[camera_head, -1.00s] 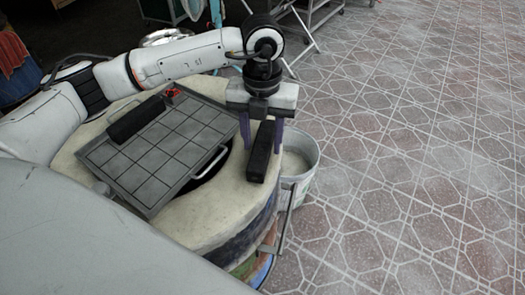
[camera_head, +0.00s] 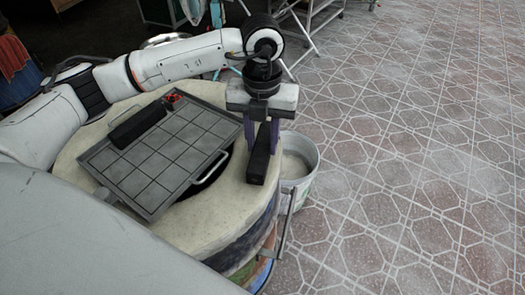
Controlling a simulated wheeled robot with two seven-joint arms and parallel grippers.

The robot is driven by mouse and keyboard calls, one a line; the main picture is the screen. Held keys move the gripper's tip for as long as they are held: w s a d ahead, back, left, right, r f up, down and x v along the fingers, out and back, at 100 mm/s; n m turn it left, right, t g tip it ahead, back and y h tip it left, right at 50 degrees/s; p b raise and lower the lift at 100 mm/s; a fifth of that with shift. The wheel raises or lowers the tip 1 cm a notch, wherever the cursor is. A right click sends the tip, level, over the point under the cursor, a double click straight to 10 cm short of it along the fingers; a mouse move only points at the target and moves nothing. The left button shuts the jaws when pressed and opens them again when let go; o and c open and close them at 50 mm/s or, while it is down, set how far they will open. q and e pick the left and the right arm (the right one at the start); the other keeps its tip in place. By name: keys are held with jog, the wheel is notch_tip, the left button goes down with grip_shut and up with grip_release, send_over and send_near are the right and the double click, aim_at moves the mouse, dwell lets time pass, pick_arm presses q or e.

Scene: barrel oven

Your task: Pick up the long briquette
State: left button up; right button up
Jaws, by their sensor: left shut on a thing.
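A long black briquette (camera_head: 259,160) stands out at the right side of the barrel oven's pale rim. My left gripper (camera_head: 262,142) points down over it, with its purple fingers on either side of the briquette, shut on it. The briquette's lower end appears at or just above the rim; I cannot tell whether it touches. Another black briquette (camera_head: 139,125) lies on the dark gridded tray on top of the oven. My right gripper is not in view.
The gridded tray (camera_head: 170,160) with metal handles covers the oven's opening. A small red object (camera_head: 172,98) sits at its far corner. A white bucket (camera_head: 300,163) stands on the floor right of the oven rim (camera_head: 205,225). The tiled floor at right is clear.

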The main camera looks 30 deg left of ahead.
aim_at(262, 145)
pick_arm(q)
notch_tip(262, 145, up, 6)
jog(key=p, duration=0.3)
jog(key=shift+f, duration=0.1)
